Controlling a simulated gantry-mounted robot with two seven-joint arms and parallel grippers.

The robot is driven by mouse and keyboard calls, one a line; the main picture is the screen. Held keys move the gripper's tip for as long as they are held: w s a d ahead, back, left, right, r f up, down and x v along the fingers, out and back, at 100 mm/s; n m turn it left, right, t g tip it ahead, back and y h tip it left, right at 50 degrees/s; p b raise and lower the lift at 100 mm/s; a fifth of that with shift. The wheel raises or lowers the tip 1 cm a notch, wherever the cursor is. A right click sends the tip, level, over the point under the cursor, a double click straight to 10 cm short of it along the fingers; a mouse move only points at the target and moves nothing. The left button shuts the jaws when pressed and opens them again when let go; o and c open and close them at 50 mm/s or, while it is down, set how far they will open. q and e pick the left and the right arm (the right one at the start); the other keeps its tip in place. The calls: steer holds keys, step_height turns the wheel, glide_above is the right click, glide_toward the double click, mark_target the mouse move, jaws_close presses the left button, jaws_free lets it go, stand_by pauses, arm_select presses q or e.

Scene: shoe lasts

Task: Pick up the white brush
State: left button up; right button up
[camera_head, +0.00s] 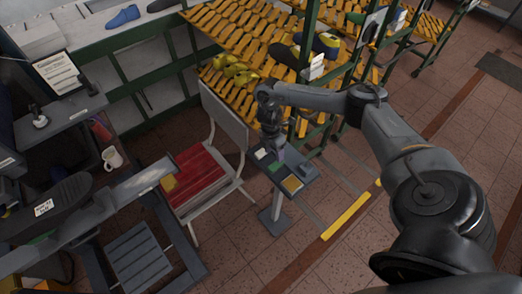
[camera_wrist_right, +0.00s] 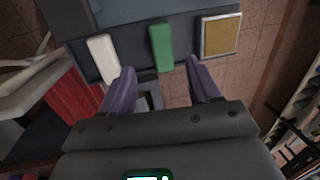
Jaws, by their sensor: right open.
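The white brush (camera_wrist_right: 103,58) is a small pale block lying on a dark grey stand, left of the fingers in the right wrist view. In the head view it is a small white patch (camera_head: 261,154) on the stand top. A green block (camera_wrist_right: 160,47) and a tan-topped block (camera_wrist_right: 220,36) lie beside it. My right gripper (camera_wrist_right: 160,72) is open and empty, with its purple-grey fingers pointing at the stand. The green block shows between and beyond the fingertips. In the head view my right gripper (camera_head: 276,155) is over the stand. My left gripper is not in view.
The stand (camera_head: 309,190) has a single post. A white chair (camera_head: 229,117) with a red seat (camera_head: 197,179) is close on its left. Slatted yellow racks (camera_head: 232,91) with shoe lasts rise behind. Tiled floor (camera_head: 340,260) is open in front.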

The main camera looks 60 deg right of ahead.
steer(key=w+d+r+t+b, duration=0.2)
steer(key=w+r, duration=0.2)
steer(key=w, duration=0.1)
steer(key=b, duration=0.3)
glide_above(263, 151)
steer(key=shift+m, duration=0.3)
step_height(263, 151, down, 4)
steer(key=shift+f, duration=0.25)
steer(key=shift+d+f+b, duration=0.15)
steer(key=shift+f+b, duration=0.2)
steer(key=shift+f, duration=0.2)
steer(key=shift+f+b, duration=1.35)
steer(key=shift+f, duration=0.9)
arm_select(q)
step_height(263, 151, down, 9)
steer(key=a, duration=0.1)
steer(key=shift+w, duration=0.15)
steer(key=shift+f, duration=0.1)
arm_select(e)
steer(key=c, duration=1.1)
